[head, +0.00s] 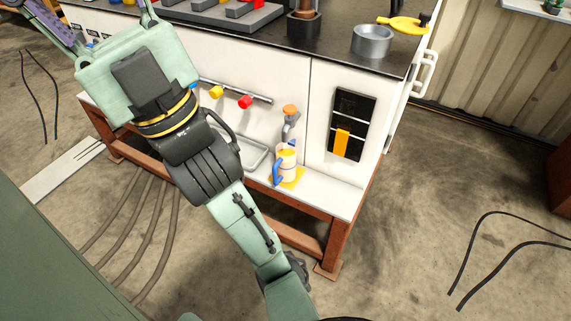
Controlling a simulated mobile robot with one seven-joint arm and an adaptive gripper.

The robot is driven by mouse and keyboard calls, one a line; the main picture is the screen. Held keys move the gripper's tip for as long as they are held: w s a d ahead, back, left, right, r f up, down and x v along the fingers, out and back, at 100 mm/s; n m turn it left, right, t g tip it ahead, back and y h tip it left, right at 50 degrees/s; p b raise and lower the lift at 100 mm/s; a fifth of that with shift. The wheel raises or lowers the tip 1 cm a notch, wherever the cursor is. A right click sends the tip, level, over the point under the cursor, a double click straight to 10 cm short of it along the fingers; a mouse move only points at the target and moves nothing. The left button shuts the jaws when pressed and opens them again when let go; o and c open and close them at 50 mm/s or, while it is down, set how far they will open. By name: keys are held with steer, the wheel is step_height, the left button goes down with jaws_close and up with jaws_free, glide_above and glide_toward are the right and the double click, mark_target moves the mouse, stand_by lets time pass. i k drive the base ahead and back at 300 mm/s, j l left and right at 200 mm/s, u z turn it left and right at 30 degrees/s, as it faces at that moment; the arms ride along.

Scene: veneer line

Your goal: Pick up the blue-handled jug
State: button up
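My gripper (92,10) is at the upper left, raised in front of the workbench and well apart from the jug. Its two fingers are spread wide, with nothing seen between them. The fingertips are cut off by the top edge of the picture.
Above are a rail with yellow and red knobs (245,102) and the dark worktop (340,53) with a grey pot (372,41). Floor is open at right, with black cables (490,225).

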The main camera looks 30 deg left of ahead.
mark_target(284, 169)
steer(key=u, duration=0.35)
steer(key=l+u, duration=0.15)
steer(key=u, duration=0.2)
steer(key=l+u, duration=0.1)
steer(key=u, duration=0.25)
steer(key=l+u, duration=0.4)
steer(key=l, duration=0.15)
steer(key=l+u, duration=0.4)
steer(key=l, duration=0.15)
steer(key=l+u, duration=0.1)
steer(key=l, duration=0.7)
steer(key=i+j, duration=0.1)
